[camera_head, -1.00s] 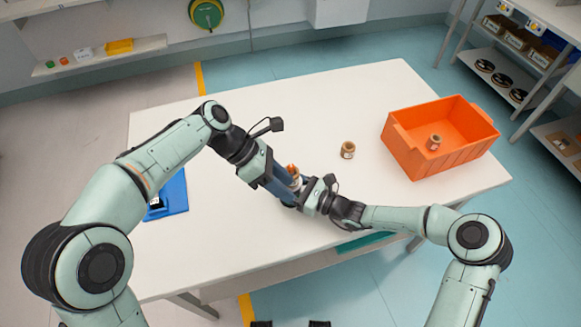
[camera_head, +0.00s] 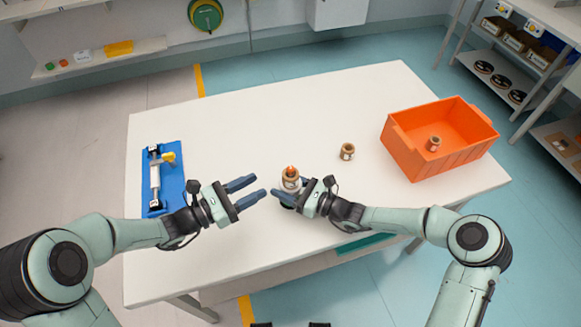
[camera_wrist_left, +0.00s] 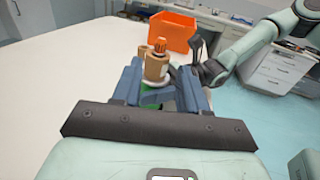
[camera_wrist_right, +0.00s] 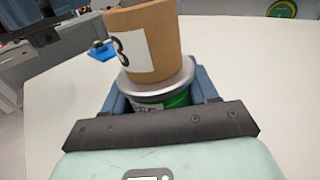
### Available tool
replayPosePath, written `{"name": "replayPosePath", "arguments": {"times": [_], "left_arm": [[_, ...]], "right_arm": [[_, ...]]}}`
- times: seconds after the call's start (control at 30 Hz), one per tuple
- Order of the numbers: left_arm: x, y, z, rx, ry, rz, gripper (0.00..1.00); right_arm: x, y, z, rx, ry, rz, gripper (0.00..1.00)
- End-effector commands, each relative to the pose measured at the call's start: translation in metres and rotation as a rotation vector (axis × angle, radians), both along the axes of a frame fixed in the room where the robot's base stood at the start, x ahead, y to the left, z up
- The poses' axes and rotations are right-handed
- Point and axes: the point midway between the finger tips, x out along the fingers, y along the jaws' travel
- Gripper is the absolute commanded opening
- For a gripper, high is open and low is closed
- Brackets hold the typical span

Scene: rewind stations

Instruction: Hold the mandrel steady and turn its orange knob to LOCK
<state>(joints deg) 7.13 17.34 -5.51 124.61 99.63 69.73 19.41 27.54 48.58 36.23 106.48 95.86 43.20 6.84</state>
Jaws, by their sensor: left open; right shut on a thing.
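The mandrel stands upright near the middle front of the table, with a brown core (camera_head: 290,182) around it and its orange knob (camera_head: 291,171) on top. The knob also shows in the left wrist view (camera_wrist_left: 161,45); its LOCK mark cannot be read. My right gripper (camera_head: 290,192) is shut on the mandrel's green base (camera_wrist_right: 172,100), below the silver flange (camera_wrist_right: 155,83). The core, with a white label, fills the upper right wrist view (camera_wrist_right: 160,35). My left gripper (camera_head: 260,186) is open and empty, just left of the mandrel, its fingers pointing toward it.
A loose brown core (camera_head: 347,151) stands to the right. An orange crate (camera_head: 410,160) with another core (camera_head: 434,143) stands at the table's right end. A blue tray (camera_head: 178,190) with a white-and-yellow device lies at the left. The table's back is clear.

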Motion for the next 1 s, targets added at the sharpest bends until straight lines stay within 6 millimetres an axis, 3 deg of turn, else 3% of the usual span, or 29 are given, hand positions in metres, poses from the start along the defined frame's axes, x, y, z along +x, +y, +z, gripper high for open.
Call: {"name": "replayPosePath", "arguments": {"times": [0.5,0.7,1.0], "left_arm": [[0.049,-0.082,0.000,-0.001,-0.001,-0.008,0.43],[0.058,-0.095,0.001,-0.001,-0.001,-0.006,0.43],[0.059,-0.096,0.001,-0.001,0.000,-0.005,0.43]], "right_arm": [[0.000,0.000,0.000,0.001,0.000,0.000,0.18],[0.000,0.000,0.000,0.001,0.000,0.000,0.18],[0.000,0.000,0.000,0.001,0.000,0.000,0.18]]}}
